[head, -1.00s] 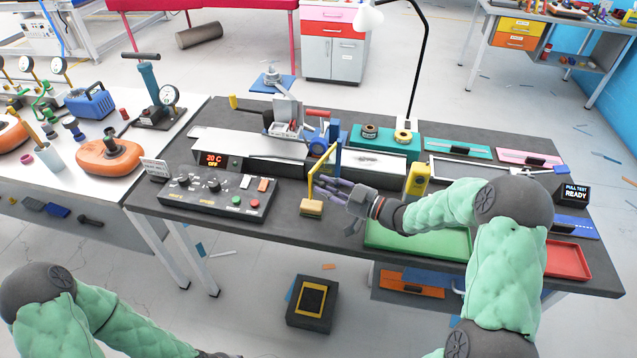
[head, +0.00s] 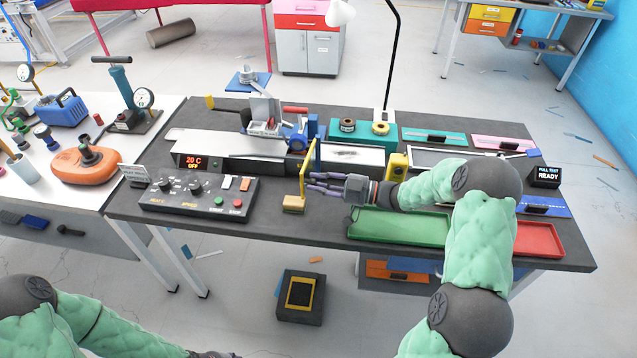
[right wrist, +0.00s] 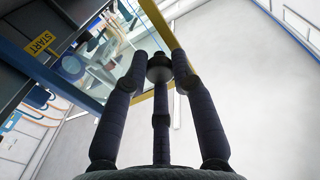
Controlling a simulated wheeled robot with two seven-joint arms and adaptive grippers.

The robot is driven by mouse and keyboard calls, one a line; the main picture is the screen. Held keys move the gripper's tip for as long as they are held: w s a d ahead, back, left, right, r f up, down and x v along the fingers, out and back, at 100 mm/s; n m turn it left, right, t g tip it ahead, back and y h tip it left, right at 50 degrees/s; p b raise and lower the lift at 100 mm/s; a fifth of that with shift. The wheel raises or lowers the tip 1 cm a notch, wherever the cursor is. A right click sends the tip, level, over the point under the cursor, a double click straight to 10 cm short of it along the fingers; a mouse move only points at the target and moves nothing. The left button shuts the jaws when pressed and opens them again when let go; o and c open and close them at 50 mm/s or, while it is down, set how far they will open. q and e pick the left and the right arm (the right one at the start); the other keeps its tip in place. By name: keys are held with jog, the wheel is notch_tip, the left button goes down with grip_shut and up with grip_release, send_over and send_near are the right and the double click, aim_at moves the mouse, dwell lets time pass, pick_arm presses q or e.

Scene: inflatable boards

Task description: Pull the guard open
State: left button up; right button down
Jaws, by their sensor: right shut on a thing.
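The guard (head: 312,158) is a clear panel in a yellow frame. It stands upright across the front of the long machine on the dark bench. My right gripper (head: 314,183) reaches in from the right, its dark fingers at the guard's lower yellow frame. In the right wrist view the fingers (right wrist: 160,68) come together on the yellow bar of the guard (right wrist: 184,62), and a START label shows behind. The gripper is shut on the guard. The exact contact is partly hidden by the fingers. My left arm shows at the lower left; its fingers are out of view.
A control box (head: 198,197) with knobs and buttons stands left of the guard. A yellow block (head: 294,204) lies just below it. A green tray (head: 400,228), a red tray (head: 538,238) and a yellow upright piece (head: 397,167) are to the right. A desk lamp stands behind.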

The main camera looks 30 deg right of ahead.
jog(key=c, duration=1.1)
grip_release()
jog(key=shift+w+d+r, duration=0.2)
jog(key=shift+r, duration=0.3)
jog(key=shift+o, duration=0.4)
jog(key=shift+s+a+f, duration=0.1)
jog(key=shift+f, duration=0.15)
jog(key=v, duration=1.2)
